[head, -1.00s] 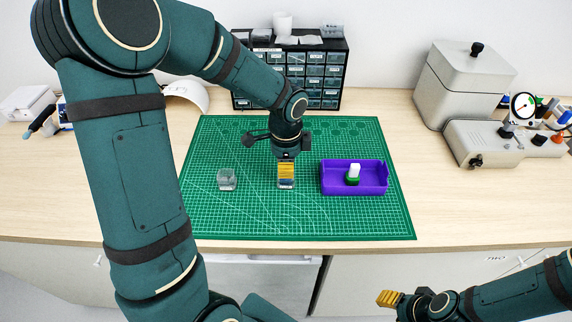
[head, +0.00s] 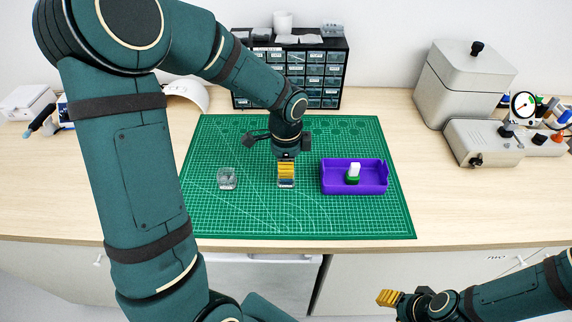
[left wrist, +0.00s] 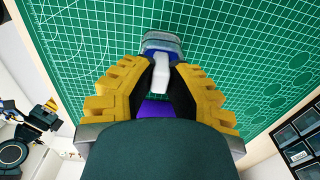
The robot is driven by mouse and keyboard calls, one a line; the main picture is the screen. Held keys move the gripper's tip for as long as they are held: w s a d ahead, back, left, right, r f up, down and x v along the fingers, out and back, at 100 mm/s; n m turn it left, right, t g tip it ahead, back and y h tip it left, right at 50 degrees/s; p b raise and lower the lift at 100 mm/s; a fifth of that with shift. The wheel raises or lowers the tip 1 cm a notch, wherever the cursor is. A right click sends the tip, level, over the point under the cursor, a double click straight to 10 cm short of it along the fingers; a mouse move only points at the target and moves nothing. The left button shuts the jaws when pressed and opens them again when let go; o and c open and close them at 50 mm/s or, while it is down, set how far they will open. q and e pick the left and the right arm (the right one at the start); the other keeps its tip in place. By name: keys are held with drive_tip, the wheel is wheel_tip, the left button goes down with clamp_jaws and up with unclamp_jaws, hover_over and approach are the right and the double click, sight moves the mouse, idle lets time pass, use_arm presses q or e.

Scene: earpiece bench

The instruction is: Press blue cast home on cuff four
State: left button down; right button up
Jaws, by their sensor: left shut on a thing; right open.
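My left gripper (head: 286,178) points straight down over a clear cuff (head: 286,185) on the green mat. In the left wrist view its yellow fingers (left wrist: 164,66) are shut on the white stem (left wrist: 161,74) of the blue cast (left wrist: 153,53). The blue shows at the clear cuff (left wrist: 162,40), just past the fingertips. The fingers hide much of the cast, so I cannot tell how deep it sits. No number on the cuff is readable. My right gripper (head: 388,298) is open and empty at the lower right, in front of the bench.
A second clear cuff (head: 227,179) stands to the left on the mat (head: 250,222). A drawer cabinet (head: 325,72) stands behind. The front of the mat is clear.

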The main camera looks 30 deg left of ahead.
use_arm(q)
drive_tip(key=shift+s+f, duration=0.1)
drive_tip(key=c, duration=0.9)
unclamp_jaws()
wheel_tip(320, 180, up, 12)
